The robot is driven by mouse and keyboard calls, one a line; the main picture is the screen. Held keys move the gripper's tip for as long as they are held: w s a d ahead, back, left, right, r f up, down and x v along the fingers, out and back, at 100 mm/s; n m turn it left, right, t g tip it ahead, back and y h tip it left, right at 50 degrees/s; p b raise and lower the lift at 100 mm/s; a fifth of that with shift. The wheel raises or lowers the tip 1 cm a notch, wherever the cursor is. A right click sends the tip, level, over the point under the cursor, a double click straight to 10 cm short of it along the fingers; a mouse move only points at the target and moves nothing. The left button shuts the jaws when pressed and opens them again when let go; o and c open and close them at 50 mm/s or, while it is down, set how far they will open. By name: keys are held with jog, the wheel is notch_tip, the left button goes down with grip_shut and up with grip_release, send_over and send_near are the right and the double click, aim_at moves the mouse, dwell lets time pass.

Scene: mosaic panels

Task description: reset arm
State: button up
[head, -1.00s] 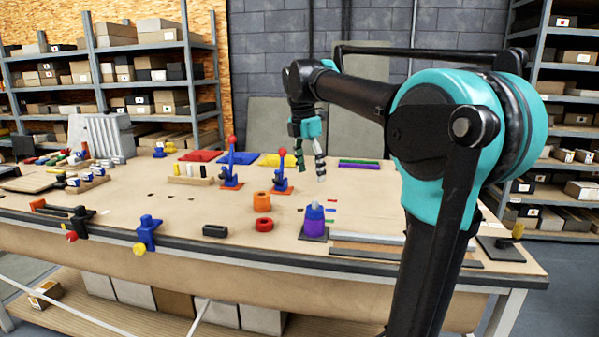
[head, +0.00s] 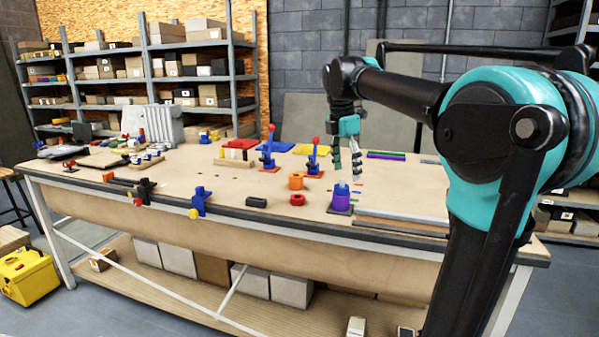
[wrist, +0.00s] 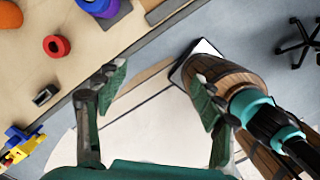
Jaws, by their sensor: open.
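My gripper (head: 346,162) hangs from my teal and black arm on the right of the head view, fingers pointing down, above the workbench (head: 400,190). It is open with nothing between its fingers. In the wrist view, my gripper (wrist: 160,110) has its two green-padded fingers well apart, with the floor and the bench edge seen between and beyond them.
An orange ring (head: 296,181), a red ring (head: 298,200) and a black block (head: 257,202) lie on the bench. Two red-knobbed blue clamps (head: 268,155) stand behind. A yellow box (head: 27,277) is on the floor at left. Shelves (head: 150,75) stand behind the bench.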

jog(key=s+d+f+m+t, duration=0.1)
jog(key=s+d+f+m, duration=0.1)
jog(key=s+f+m, duration=0.5)
jog(key=s+d+f+m+t+y, duration=0.1)
jog(key=s+f+m, duration=0.5)
jog(key=f, duration=1)
jog(key=s+d+f+m+t, duration=0.1)
jog(key=s+d+f+m, duration=0.2)
jog(key=s+f+m, duration=0.4)
notch_tip(320, 180, down, 4)
jog(key=m, duration=0.3)
jog(key=shift+s+f+y, duration=0.15)
jog(key=shift+s+y, duration=0.15)
